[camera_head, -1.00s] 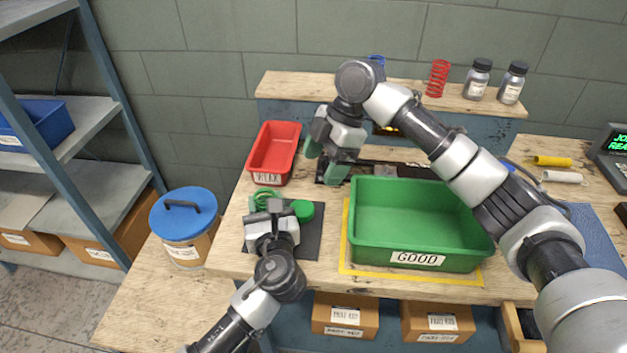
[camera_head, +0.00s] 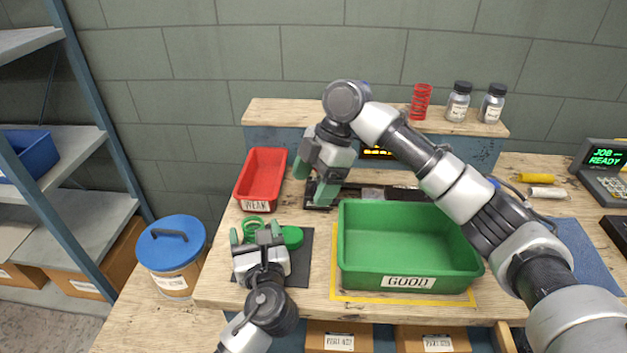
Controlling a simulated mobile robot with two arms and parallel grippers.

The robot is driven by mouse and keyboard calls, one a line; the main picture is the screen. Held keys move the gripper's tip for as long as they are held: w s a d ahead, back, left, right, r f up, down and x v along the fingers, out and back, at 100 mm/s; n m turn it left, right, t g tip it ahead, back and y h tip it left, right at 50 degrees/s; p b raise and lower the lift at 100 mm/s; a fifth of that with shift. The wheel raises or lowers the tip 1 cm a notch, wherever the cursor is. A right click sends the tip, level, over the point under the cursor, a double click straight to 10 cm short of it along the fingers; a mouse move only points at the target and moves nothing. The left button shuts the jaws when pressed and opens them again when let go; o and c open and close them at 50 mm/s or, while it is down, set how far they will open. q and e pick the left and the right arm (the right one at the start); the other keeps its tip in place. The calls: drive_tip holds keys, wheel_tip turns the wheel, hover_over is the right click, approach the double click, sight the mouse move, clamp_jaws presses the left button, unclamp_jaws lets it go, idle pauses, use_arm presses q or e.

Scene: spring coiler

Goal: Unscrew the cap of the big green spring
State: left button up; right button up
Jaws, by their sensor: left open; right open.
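The big green spring (camera_head: 254,227) lies on a dark mat at the left of the bench. A green round cap (camera_head: 292,237) shows at the right beside it; whether it is joined to the spring is hidden by my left gripper. My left gripper (camera_head: 254,234) is open at the front of the spring, its green fingers pointing away from me; contact cannot be told. My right gripper (camera_head: 311,182) is open and empty above the bench, behind the mat and left of the green bin.
A green GOOD bin (camera_head: 408,269) stands right of the dark mat (camera_head: 301,270). A red bin (camera_head: 243,190) stands behind the spring. A back shelf (camera_head: 290,113) holds a red spring (camera_head: 420,102) and two jars. A blue-lidded drum (camera_head: 171,260) stands at the left.

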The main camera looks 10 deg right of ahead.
use_arm(q)
drive_tip(key=s, duration=1)
drive_tip(key=shift+s+d, duration=0.15)
drive_tip(key=shift+d, duration=0.2)
drive_tip(key=shift+s+d+p, duration=0.2)
drive_tip(key=shift+s+p, duration=0.7)
drive_tip(key=shift+s, duration=1.6)
drive_tip(key=shift+r, duration=0.1)
wheel_tip(320, 180, up, 12)
drive_tip(key=p, duration=1.3)
drive_tip(key=shift+p, duration=0.35)
